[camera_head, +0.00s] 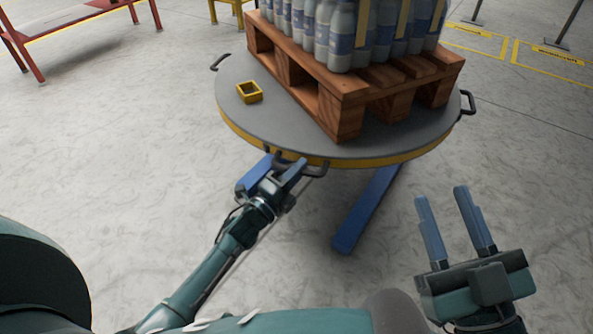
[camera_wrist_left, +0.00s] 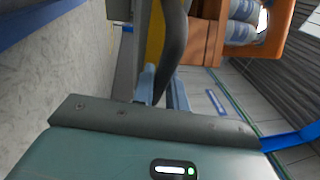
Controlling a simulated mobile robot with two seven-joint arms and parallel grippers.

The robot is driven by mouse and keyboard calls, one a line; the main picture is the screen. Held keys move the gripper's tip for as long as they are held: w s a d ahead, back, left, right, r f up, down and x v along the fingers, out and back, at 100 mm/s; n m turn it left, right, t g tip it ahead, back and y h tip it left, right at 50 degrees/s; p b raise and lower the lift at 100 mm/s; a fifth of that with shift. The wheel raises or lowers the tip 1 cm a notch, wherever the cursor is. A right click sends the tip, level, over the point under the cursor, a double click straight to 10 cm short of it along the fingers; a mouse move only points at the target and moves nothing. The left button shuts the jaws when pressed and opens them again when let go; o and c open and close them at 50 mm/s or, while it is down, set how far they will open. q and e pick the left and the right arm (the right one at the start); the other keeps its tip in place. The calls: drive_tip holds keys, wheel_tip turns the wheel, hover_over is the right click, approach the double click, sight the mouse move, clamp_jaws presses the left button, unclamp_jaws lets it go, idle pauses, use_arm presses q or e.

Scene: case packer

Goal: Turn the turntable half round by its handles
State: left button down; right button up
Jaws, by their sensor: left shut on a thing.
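The turntable (camera_head: 275,125) is a round grey disc with a yellow rim in the head view. Dark handles stick out at its left edge (camera_head: 220,62), right edge (camera_head: 468,102) and front edge (camera_head: 316,171). My left gripper (camera_head: 280,168) is at the front edge, shut on the front handle. In the left wrist view the dark handle bar (camera_wrist_left: 172,45) runs between the fingers (camera_wrist_left: 162,92), beside the yellow rim (camera_wrist_left: 154,40). My right gripper (camera_head: 438,190) is open and empty, apart from the turntable at the lower right.
A wooden pallet (camera_head: 350,90) with wrapped bottles (camera_head: 340,35) stands on the turntable. A small yellow open box (camera_head: 249,92) lies on the disc. A blue beam (camera_head: 365,212) juts out below it. A red frame (camera_head: 75,20) stands far left.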

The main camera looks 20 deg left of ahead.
use_arm(q)
drive_tip(key=shift+d, duration=0.1)
drive_tip(key=c, duration=1.4)
unclamp_jaws()
drive_tip(key=shift+f, duration=0.1)
use_arm(e)
drive_tip(key=shift+s, duration=0.1)
